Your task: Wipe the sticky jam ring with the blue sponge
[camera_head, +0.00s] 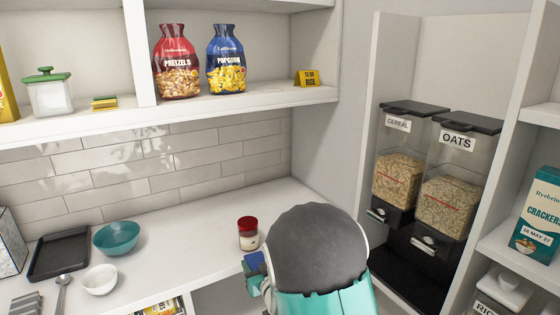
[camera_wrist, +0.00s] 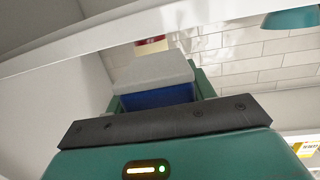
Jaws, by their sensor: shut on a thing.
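My gripper (camera_head: 257,272) is at the front edge of the white counter, partly hidden behind my own arm. It is shut on the blue sponge (camera_head: 252,262), which shows as a small blue block in the head view. In the wrist view the sponge (camera_wrist: 157,97) sits between the teal fingers (camera_wrist: 159,90), with a pale grey layer (camera_wrist: 152,72) on its outer side. A jar with a red lid (camera_head: 248,233) stands on the counter just beyond the sponge. I cannot see a jam ring; my arm hides part of the counter.
A teal bowl (camera_head: 116,238), a white bowl (camera_head: 100,279) and a black tray (camera_head: 60,253) stand at the counter's left. The counter (camera_head: 180,240) between them and the jar is clear. Cereal and oats dispensers (camera_head: 446,180) stand at the right. A shelf (camera_head: 200,108) runs above.

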